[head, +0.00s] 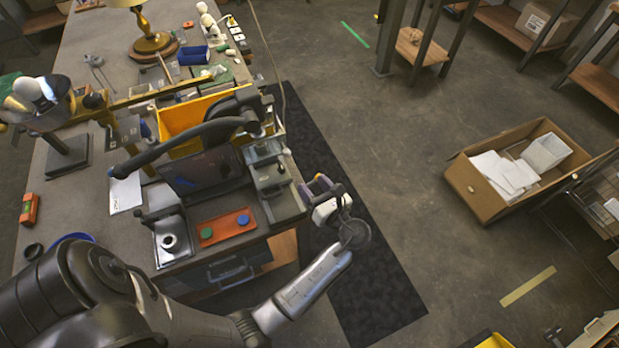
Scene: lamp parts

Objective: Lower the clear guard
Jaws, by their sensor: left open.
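A dark, see-through panel (207,171), which looks like the clear guard, stands tilted over the bench-top station near the bench's front edge. Its exact hinge and lower edge are hard to make out. A thick black curved arm (190,133) passes just behind and above it. My left gripper (318,186) is open and empty, off the right end of the bench, to the right of the panel and apart from it. My left arm reaches there from the lower left. My right gripper is not in view.
An orange tray (228,225) with green and blue buttons and a metal fixture (168,243) sit in front of the panel. A yellow bin (185,117) stands behind. Grey stepped blocks (270,178) lie between panel and gripper. The floor mat (375,285) is clear.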

